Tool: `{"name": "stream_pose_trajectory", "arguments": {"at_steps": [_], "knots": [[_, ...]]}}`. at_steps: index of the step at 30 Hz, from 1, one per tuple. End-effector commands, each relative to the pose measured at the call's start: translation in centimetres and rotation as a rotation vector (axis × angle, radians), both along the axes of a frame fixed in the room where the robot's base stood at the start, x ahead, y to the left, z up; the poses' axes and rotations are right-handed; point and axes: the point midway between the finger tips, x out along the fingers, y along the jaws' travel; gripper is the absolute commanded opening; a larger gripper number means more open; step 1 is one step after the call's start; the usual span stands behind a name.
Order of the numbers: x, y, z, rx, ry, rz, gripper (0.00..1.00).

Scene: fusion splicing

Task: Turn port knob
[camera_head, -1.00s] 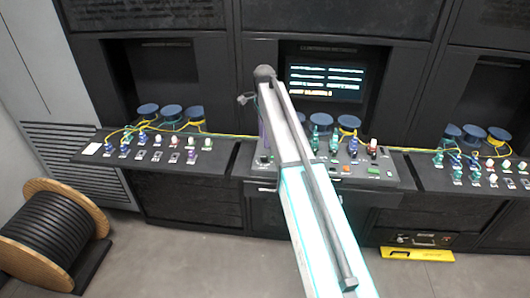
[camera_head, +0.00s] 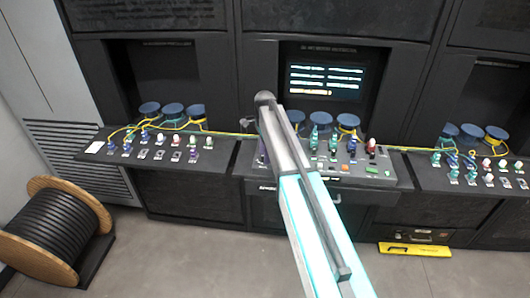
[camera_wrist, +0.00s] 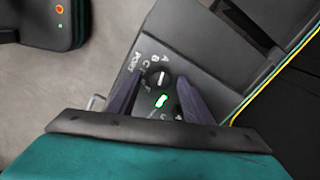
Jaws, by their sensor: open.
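The port knob (camera_wrist: 158,79) is a small round dark knob with a light pointer line, on the grey console panel in the wrist view. White lettering around it includes "PORT", "A" and "B". My gripper (camera_wrist: 160,84) is open, with its two dark purple fingers on either side of the knob. I cannot tell whether they touch it. A lit green mark (camera_wrist: 161,101) shows just below the knob, between the fingers. In the head view my arm covers the knob and most of the gripper; only a sliver of purple shows at the left end of the central console (camera_head: 380,184).
A lit screen (camera_head: 325,82) stands behind the central console. Blue spools and several coloured connectors (camera_head: 333,143) sit to the right of my arm. Side shelves with more spools (camera_head: 172,110) flank it. A cable drum (camera_head: 55,225) and a yellow floor item (camera_head: 414,249) are on the floor.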

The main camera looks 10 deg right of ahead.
Motion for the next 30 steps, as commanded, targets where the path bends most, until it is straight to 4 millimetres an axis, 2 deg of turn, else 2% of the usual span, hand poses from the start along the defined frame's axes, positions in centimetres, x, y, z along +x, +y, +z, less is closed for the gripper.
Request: {"name": "stream_pose_trajectory", "arguments": {"at_steps": [8, 15, 30], "knots": [[0.00, -0.05, -0.09, 0.000, 0.000, -0.001, 0.46], [-0.01, -0.13, -0.07, 0.000, 0.000, -0.002, 0.05], [-0.02, -0.07, -0.24, 0.001, 0.001, 0.084, 0.04]]}}
